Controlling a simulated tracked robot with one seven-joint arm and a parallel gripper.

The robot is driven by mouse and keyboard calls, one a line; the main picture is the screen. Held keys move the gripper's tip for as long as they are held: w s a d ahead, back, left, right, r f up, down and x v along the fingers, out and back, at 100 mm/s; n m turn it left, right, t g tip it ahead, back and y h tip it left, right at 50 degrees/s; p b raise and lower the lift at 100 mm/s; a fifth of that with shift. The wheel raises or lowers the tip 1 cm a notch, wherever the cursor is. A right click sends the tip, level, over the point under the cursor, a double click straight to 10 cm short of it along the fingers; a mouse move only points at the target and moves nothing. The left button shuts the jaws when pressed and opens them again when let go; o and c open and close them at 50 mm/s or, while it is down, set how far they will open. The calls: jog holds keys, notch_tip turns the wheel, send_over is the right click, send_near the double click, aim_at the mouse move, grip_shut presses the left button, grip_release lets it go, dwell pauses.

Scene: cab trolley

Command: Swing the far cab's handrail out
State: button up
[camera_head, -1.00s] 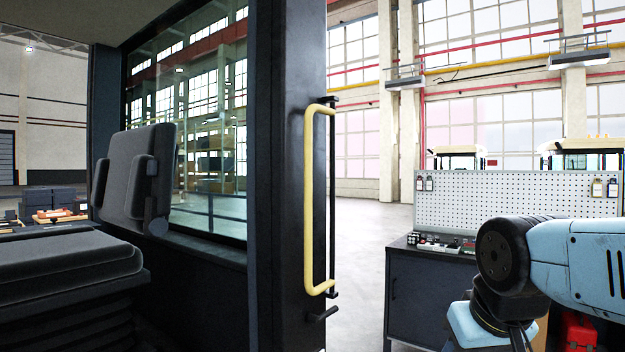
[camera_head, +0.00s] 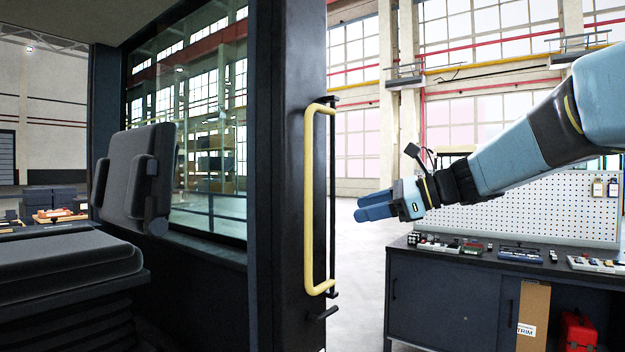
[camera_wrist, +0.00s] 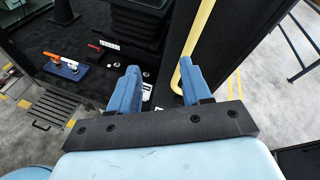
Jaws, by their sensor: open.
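The yellow handrail (camera_head: 309,200) stands upright on the dark cab post (camera_head: 288,180), close along it, with a thin black bar at its right side. In the wrist view the handrail (camera_wrist: 196,40) runs down from the top, and its lower end shows just beyond the right finger. My gripper (camera_head: 368,206) is to the right of the handrail in the head view, fingers pointing left at it, apart from it. In the wrist view my gripper (camera_wrist: 158,88) is open with nothing between its blue fingers. A black handle (camera_head: 323,313) sits below the handrail.
The cab seat (camera_head: 70,265) and window are left of the post. A dark workbench (camera_head: 440,295) with small items and a pegboard (camera_head: 560,205) stands behind my arm.

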jog(key=w+d+r+m+t+y, duration=0.1)
jog(key=w+r+m+t+y, duration=0.15)
jog(key=w+r+m, duration=0.35)
jog(key=shift+n+g, duration=0.25)
jog(key=shift+n, duration=0.45)
jog(key=x, duration=1.3)
jog(key=shift+w+a, duration=0.15)
jog(key=shift+w, duration=0.35)
jog(key=shift+c, duration=0.2)
grip_shut()
